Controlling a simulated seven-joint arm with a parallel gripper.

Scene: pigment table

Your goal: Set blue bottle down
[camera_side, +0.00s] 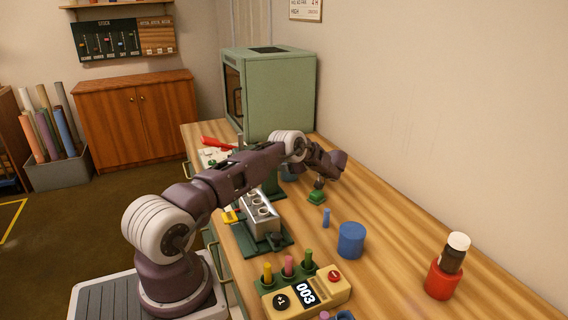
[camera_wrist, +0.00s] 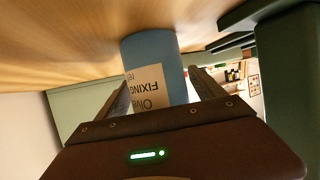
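In the side view my wrist hides most of the gripper, and only a small patch of blue shows behind the arm (camera_side: 288,174).
A green cabinet (camera_side: 280,90) stands at the table's back. A metal block on a green base (camera_side: 262,220), a blue cup (camera_side: 351,240), a counter box (camera_side: 306,292) and a red holder with a dark bottle (camera_side: 440,281) stand nearer. The table's right middle is clear.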

